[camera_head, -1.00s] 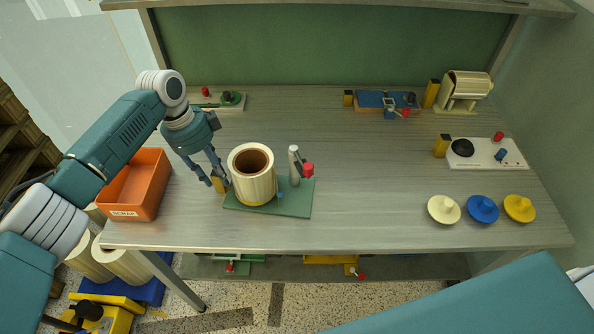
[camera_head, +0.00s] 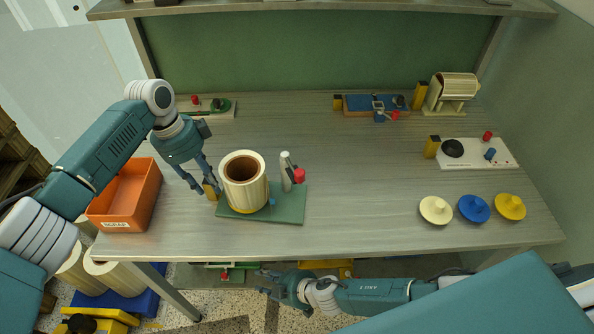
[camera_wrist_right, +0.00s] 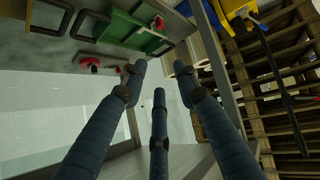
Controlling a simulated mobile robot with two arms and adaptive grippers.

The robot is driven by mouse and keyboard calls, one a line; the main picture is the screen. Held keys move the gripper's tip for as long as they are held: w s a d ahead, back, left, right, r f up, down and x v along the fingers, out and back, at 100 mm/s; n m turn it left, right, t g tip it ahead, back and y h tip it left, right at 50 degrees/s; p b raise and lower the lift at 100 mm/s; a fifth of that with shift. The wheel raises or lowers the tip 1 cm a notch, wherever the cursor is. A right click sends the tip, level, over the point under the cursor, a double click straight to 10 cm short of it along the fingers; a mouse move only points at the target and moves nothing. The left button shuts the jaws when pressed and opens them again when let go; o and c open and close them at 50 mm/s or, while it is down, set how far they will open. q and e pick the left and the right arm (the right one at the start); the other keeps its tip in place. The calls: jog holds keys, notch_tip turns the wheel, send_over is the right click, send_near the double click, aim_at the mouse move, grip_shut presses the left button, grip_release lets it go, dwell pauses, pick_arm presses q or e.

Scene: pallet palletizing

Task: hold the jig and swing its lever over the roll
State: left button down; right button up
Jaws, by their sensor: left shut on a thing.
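The jig is a green base plate (camera_head: 285,205) near the table's front left. The roll (camera_head: 243,188), cream with a brown hollow core, stands upright on it. The lever (camera_head: 287,172) is a pale upright bar with a red knob (camera_head: 299,176), right of the roll and apart from its top. My left gripper (camera_head: 206,192) is shut on the jig's yellow grip block (camera_head: 211,190) at its left end. My right gripper (camera_head: 268,283) is below the table's front edge, away from the jig; in the right wrist view (camera_wrist_right: 158,78) its fingers are spread and empty.
An orange scrap bin (camera_head: 128,197) stands left of the jig. Other jigs line the back, with a white one (camera_head: 475,153) at the right. Cream, blue and yellow knobbed discs (camera_head: 472,208) lie at the front right. The table's middle is clear. The front edge lies between my right gripper and the jig.

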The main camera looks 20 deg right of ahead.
jog(key=s+a+r+n+g+y, duration=0.3)
jog(key=a+r+n, duration=0.1)
jog(key=a+r, duration=0.3)
jog(key=s+a+r+n+g+y, duration=0.25)
jog(key=s+a+r+n, duration=0.2)
jog(key=a+r, duration=0.3)
jog(key=s+a+r+n+g+y, duration=0.1)
jog(key=s+a+r+n+g, duration=0.15)
jog(key=a+r+n, duration=0.35)
notch_tip(320, 180, up, 28)
jog(key=n+t+h, duration=0.1)
jog(key=n+h, duration=1.2)
jog(key=n, duration=1.1)
send_over(300, 171)
jog(key=shift+f, duration=3.35)
